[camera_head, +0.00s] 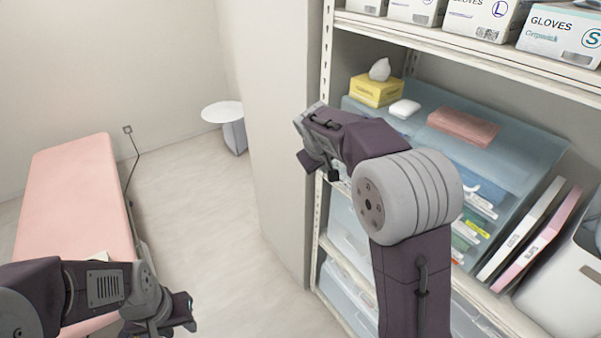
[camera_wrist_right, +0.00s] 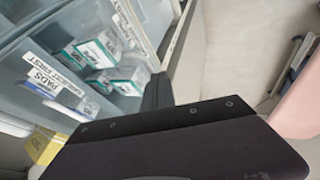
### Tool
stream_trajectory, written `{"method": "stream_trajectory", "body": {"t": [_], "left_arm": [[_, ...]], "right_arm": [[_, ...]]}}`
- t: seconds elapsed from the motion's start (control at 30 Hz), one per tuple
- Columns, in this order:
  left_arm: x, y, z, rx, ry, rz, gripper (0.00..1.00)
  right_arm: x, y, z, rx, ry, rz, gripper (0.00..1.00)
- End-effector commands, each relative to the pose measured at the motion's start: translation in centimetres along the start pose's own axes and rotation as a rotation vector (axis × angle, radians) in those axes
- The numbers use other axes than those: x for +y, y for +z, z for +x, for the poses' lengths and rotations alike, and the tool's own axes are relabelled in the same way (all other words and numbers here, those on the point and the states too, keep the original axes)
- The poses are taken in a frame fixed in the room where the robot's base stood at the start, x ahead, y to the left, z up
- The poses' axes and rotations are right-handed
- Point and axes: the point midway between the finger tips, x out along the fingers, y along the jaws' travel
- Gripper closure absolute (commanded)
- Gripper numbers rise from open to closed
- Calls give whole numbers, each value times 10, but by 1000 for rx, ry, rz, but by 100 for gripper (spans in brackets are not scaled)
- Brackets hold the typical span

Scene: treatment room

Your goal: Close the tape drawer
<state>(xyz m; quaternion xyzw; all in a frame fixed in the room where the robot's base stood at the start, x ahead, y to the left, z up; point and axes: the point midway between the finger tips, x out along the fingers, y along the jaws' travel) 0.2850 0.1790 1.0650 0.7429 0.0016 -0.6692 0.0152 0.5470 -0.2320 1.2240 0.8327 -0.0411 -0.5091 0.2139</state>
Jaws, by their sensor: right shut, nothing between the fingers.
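Translucent blue drawers (camera_head: 346,236) sit in the white shelf unit, partly hidden behind my right arm. I cannot read a tape label on any of them. In the right wrist view, a translucent blue drawer front (camera_wrist_right: 60,65) shows labels reading PADS and EARLIEST FIRST, with several small boxes behind it. My right gripper (camera_head: 318,160) is at the shelf's left upright, in front of the drawers. Its dark fingers (camera_wrist_right: 158,92) are shut and empty beside the drawer in the wrist view. My left gripper (camera_head: 188,315) is low at left, away from the shelf; its fingers are unclear.
On the shelf are a yellow tissue box (camera_head: 376,91), a pink folded cloth (camera_head: 463,126), upright binders (camera_head: 522,230) and a white bin (camera_head: 565,292). Glove boxes (camera_head: 560,35) stand above. A pink couch (camera_head: 75,200) is at left. The floor (camera_head: 205,215) between is clear.

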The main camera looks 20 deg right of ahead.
Motion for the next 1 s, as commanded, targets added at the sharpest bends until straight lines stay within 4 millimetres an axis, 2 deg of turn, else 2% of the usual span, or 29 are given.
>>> {"method": "stream_trajectory", "body": {"t": [0.03,0.2,0.5,0.73,1.0], "left_arm": [[0,-1,-10,0,0,0,64],[1,-3,-28,0,0,0,64],[1,-6,-54,0,0,0,64],[1,-6,-63,0,0,0,64],[1,-7,-63,0,0,0,64]], "right_arm": [[14,0,2,-5,1,5,100],[51,-1,19,-6,0,3,100],[98,-1,43,-3,-1,1,100],[113,0,53,-2,-1,-1,100],[116,0,56,0,0,0,100]]}}
